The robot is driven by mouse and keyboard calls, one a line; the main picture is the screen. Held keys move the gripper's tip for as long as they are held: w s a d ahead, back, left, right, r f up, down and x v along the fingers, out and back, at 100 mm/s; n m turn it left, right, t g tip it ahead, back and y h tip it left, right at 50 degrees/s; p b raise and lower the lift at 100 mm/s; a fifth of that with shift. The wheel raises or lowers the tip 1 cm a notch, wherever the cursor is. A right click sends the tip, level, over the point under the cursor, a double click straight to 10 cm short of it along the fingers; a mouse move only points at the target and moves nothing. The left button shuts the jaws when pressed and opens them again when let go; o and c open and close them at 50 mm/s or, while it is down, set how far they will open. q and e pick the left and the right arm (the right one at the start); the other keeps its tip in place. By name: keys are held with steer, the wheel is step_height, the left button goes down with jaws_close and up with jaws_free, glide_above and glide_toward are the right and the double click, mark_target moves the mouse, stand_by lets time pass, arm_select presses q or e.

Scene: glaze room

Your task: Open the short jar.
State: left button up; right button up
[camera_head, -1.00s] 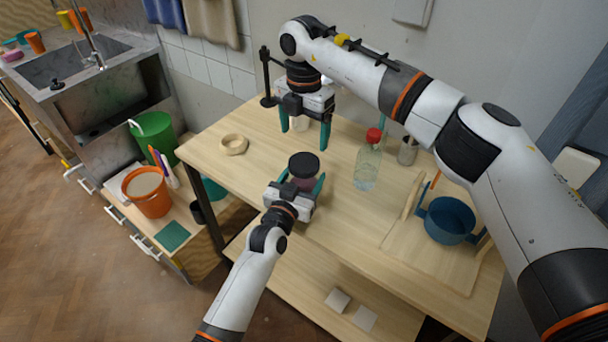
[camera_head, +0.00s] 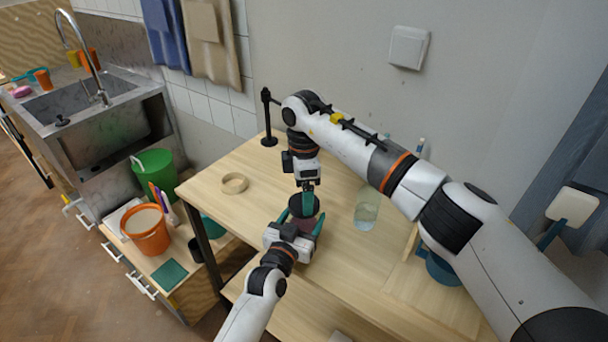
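The short jar (camera_head: 301,224) has a pinkish body and a dark round lid (camera_head: 296,207), and stands on the wooden table (camera_head: 250,212). My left gripper (camera_head: 302,220) comes from the front with its teal fingers on either side of the jar body, apparently shut on it. My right gripper (camera_head: 308,203) points down from above at the lid. One teal finger shows in front of the lid; the other is hidden, so its grip on the lid cannot be told.
A clear glass vessel (camera_head: 367,210) stands right of the jar, its top hidden by my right arm. A black stand (camera_head: 268,120) is at the back. A blue pot (camera_head: 440,270) is mostly hidden at right.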

steer(key=shift+f, duration=1.45)
steer(key=shift+c, duration=0.4)
